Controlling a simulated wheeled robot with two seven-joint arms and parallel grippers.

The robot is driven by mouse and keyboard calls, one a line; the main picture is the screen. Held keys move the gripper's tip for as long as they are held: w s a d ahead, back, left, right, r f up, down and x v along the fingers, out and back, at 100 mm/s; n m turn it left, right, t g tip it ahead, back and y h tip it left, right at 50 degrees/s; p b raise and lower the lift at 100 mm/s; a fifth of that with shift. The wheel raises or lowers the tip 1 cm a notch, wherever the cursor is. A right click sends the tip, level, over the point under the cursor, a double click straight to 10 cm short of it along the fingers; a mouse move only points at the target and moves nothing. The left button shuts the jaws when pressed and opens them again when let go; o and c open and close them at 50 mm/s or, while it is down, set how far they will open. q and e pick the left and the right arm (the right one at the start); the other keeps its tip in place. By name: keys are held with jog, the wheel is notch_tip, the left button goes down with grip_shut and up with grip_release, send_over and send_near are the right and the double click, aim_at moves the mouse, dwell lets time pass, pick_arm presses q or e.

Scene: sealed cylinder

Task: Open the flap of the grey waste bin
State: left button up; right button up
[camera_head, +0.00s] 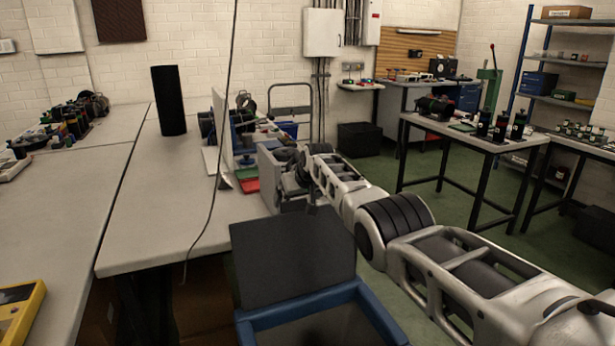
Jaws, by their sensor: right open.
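I cannot tell whether the gripper touches the bin. My left gripper is not in view.
A blue-rimmed bin (263,322) with a raised dark lid (292,256) stands in front. A dark cylinder (168,101) stands on the white table (165,190). A thin cable hangs before the table.

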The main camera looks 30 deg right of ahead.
jog(key=p+v, duration=0.2)
jog(key=v, duration=1.3)
jog(key=shift+s+r, duration=0.2)
jog(key=shift+r, duration=0.05)
jog(key=s+a+f+n, duration=0.1)
jog(key=s+a+f, duration=0.3)
jog(key=f, duration=0.5)
jog(key=s+a+f+n+t, duration=0.1)
jog(key=s+a+f, duration=0.2)
jog(key=f, duration=0.5)
jog(key=s+a+f+n, duration=0.1)
jog(key=s+a+f, duration=0.3)
jog(key=f, duration=0.5)
jog(key=s+a+f+y, duration=0.1)
jog(key=s+a+f, duration=0.1)
jog(key=s, duration=0.5)
jog(key=s+a+f+t+y, duration=0.1)
jog(key=s+a+f, duration=0.1)
jog(key=s+a, duration=0.3)
jog(key=s+a+f+n+y, duration=0.1)
jog(key=s+a, duration=0.3)
jog(key=s, duration=0.6)
jog(key=shift+s+f+t+y, duration=0.3)
jog(key=shift+f+y, duration=0.1)
jog(key=shift+f, duration=0.35)
